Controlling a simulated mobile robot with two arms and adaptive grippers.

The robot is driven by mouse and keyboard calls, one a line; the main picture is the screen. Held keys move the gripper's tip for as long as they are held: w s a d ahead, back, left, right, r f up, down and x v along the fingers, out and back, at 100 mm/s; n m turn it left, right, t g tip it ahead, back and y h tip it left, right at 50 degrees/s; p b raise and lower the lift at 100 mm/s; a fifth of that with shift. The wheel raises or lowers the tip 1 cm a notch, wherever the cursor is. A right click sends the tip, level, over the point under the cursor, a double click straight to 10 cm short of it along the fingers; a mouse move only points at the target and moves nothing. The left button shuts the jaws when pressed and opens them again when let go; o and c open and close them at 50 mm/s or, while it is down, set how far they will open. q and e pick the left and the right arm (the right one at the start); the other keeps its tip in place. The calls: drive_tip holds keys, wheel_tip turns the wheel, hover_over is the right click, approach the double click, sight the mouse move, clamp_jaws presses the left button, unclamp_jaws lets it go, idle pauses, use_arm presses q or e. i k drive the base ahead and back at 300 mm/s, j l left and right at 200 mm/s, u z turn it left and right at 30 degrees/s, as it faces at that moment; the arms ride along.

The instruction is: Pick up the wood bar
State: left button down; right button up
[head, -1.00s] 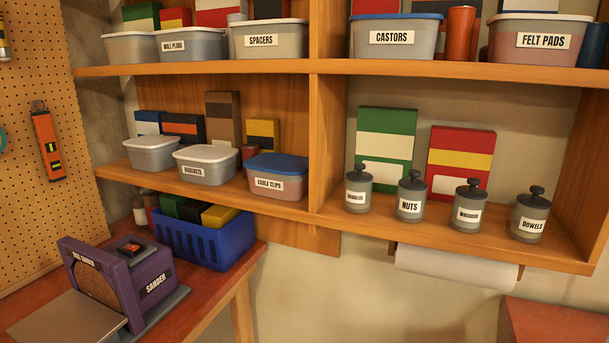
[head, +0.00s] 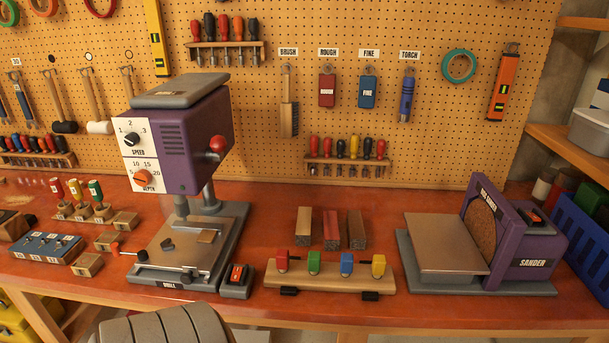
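Three short wood bars lie side by side on the red workbench (head: 350,312), between the drill and the sander. The left bar (head: 304,222) is light brown, the middle bar (head: 331,225) is reddish, and the right bar (head: 356,225) is darker brown. Their near ends look dark or speckled. A longer pale wooden strip (head: 330,283) lies in front of them, with red, green, blue and yellow blocks along it. I cannot tell which piece the task names. Neither of my grippers is in view.
The purple drill (head: 190,135) stands to the left, the purple sander (head: 525,240) to the right. Small wooden blocks and coloured-handled tools crowd the bench's left end. A grey ribbed object (head: 165,328) shows at the bottom edge. Tools hang on the pegboard (head: 420,150) behind.

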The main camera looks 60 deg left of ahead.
sight(355, 226)
drive_tip(key=u, duration=1.45)
